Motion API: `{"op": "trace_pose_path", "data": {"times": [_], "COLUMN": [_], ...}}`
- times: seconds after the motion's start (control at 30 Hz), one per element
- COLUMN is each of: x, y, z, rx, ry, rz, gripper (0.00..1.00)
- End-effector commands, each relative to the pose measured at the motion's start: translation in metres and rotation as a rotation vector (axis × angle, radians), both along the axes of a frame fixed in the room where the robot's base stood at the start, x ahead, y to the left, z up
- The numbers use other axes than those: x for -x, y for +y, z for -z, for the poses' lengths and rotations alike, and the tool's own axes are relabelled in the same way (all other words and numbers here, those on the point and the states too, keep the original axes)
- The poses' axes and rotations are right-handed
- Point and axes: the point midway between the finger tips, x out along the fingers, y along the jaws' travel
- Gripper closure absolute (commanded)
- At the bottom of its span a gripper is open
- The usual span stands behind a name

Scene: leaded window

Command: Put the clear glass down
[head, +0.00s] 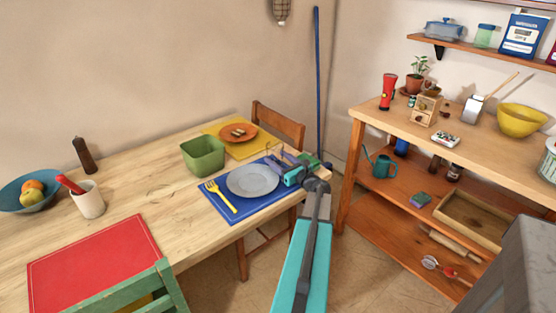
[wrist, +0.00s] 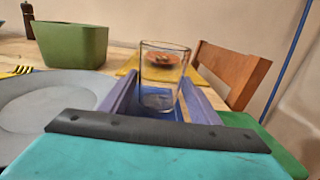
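The clear glass (wrist: 158,96) stands upright between the two purple fingers of my gripper in the wrist view, with a finger against each side. In the head view the glass (head: 273,149) is small and faint at the far right of the blue placemat (head: 238,213). My gripper (head: 280,161) reaches over the right end of the table and is shut on the glass. Blue shows behind and below the glass. I cannot tell whether its base touches the placemat.
A grey plate (head: 252,181) and yellow fork (head: 220,197) lie on the placemat, left of my gripper. A green bowl (head: 203,156) and an orange plate (head: 238,134) on a yellow mat stand behind. A wooden chair (head: 278,124) is close beyond the table edge.

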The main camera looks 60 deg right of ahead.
Motion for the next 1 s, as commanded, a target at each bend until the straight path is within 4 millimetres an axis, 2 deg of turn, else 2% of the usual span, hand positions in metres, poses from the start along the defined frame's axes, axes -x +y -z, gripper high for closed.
{"op": "trace_pose_path", "data": {"times": [0.03,0.33,0.53,0.7,1.0], "x": [0.001,0.001,0.001,0.001,0.045], "y": [0.002,0.002,0.002,0.002,0.018], "z": [0.014,0.015,0.010,-0.001,0.000], "rx": [-0.009,-0.010,-0.009,-0.009,-0.008], "ry": [0.016,0.016,0.016,0.016,0.012], "rz": [0.000,0.000,0.001,0.000,0.003], "gripper": [0.34,0.32,0.32,0.32,0.32]}}
